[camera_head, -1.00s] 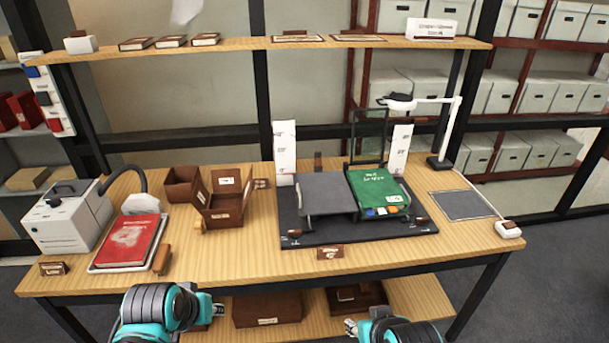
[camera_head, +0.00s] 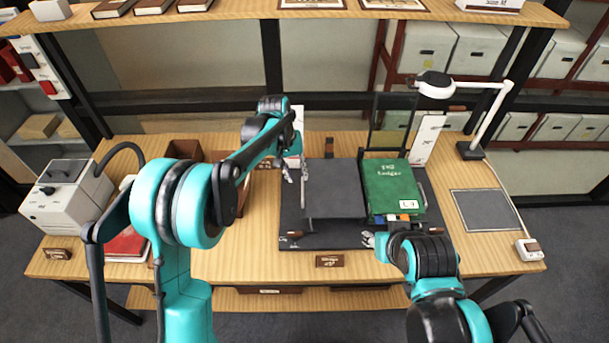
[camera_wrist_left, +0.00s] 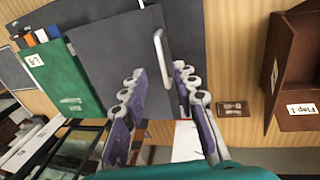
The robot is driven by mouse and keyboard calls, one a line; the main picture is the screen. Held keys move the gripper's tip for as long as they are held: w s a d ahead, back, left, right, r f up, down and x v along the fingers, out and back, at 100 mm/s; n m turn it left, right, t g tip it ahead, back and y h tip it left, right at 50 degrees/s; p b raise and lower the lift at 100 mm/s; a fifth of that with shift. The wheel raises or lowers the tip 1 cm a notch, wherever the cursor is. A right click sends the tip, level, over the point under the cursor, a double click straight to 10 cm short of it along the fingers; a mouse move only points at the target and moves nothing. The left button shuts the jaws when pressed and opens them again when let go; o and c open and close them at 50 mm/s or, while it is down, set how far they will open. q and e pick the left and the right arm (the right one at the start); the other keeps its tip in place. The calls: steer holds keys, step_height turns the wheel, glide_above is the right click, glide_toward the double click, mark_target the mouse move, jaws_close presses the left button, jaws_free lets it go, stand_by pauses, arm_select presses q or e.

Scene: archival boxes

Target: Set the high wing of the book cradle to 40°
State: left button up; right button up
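The book cradle has a black base (camera_head: 325,241). Its left wing (camera_head: 334,190) is bare, dark grey and nearly flat, with a pale metal bar (camera_wrist_left: 162,56) at its left edge. A green ledger (camera_head: 393,186) lies on the right wing; it also shows in the left wrist view (camera_wrist_left: 68,75). My left gripper (camera_head: 291,171) is at the left wing's outer edge. In the left wrist view its fingers (camera_wrist_left: 160,72) are apart, either side of the bar; contact is unclear. My right gripper (camera_head: 371,240) is by the cradle's front edge, its fingers too small to read.
A white scale card (camera_head: 426,140) stands behind the cradle at right, with a white lamp (camera_head: 485,112) beyond. A grey mat (camera_head: 485,210) lies to the right. Brown boxes (camera_head: 184,150) are left of the cradle, partly behind my left arm. A small plaque (camera_head: 329,261) sits in front.

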arm_select(q)
steer(key=f, duration=0.2)
steer(key=d+f+b, duration=0.1)
steer(key=f, duration=0.4)
steer(key=shift+s+d, duration=0.1)
steer(key=shift+d, duration=0.05)
jaws_close()
